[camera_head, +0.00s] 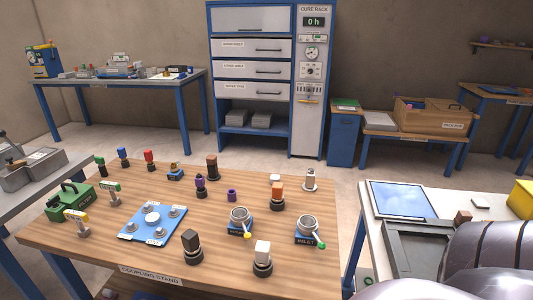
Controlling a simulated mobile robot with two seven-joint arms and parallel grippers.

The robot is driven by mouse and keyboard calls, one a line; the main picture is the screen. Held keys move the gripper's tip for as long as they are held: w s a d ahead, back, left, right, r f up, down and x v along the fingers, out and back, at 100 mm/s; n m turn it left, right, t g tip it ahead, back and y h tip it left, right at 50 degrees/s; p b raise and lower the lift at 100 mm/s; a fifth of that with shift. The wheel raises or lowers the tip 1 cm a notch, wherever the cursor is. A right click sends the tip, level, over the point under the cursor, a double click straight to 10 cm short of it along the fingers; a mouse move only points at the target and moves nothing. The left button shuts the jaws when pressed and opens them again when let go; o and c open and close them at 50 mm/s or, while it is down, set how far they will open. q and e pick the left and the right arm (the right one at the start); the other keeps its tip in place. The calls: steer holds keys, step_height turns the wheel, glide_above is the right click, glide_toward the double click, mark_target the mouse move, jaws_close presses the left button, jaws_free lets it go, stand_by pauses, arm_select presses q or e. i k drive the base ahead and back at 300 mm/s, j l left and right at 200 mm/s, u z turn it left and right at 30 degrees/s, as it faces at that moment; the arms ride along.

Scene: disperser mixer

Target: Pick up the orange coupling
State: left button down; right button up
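An orange coupling (277,190) stands upright with a dark lower part on the right-hand half of the wooden coupling stand table (85,238). It is clear of the pieces around it, with a small white piece (274,178) just behind it. Neither of my grippers shows in the head view. Only smooth grey links of my arm fill the lower right corner, over the neighbouring bench.
Near the coupling are a grey fitting (310,181), a purple piece (232,195), and two ring-topped blue fixtures (240,220), (308,229). A white-topped block (262,258) and black-topped block (191,244) stand in front. A blue plate (135,224) lies left.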

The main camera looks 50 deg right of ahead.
mark_target(278, 195)
steer(key=z, duration=1.55)
